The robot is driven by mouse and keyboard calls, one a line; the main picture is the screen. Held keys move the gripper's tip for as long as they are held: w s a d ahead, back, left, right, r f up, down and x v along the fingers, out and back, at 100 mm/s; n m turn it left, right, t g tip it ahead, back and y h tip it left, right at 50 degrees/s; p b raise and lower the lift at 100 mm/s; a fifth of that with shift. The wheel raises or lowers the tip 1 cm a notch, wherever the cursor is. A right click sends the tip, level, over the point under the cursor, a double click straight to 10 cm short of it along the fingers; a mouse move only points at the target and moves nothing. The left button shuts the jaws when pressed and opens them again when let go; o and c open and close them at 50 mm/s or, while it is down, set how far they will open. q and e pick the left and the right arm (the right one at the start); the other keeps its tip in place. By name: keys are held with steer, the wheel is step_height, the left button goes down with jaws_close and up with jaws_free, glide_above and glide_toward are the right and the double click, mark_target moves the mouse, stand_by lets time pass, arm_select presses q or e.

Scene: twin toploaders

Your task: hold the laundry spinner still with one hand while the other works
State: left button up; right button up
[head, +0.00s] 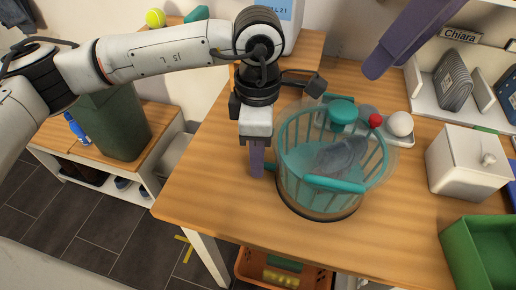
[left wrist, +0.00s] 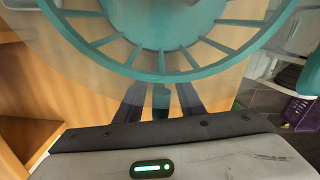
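The laundry spinner (head: 289,183), a teal slatted basket in a clear bowl, stands on the wooden table. Grey cloth (head: 340,157) lies inside it. A teal bar (head: 335,184) crosses its front rim. My left gripper (head: 257,170) points down at the spinner's left side. In the left wrist view its two purple fingers (left wrist: 161,90) stand apart on either side of a small teal handle (left wrist: 161,101), with a narrow gap showing at each side. The basket rim (left wrist: 160,72) is above them. A purple finger of my right gripper (head: 382,66) hangs at the upper right, clear of the spinner; its opening is hidden.
Behind the spinner are a red ball (head: 375,120) and a white ball (head: 400,124). A white lidded box (head: 465,165) and a green bin (head: 480,250) stand to the right. An orange crate (head: 285,272) is below the table. The table's front left is clear.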

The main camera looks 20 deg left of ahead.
arm_select(q)
jaws_close()
stand_by(1.2)
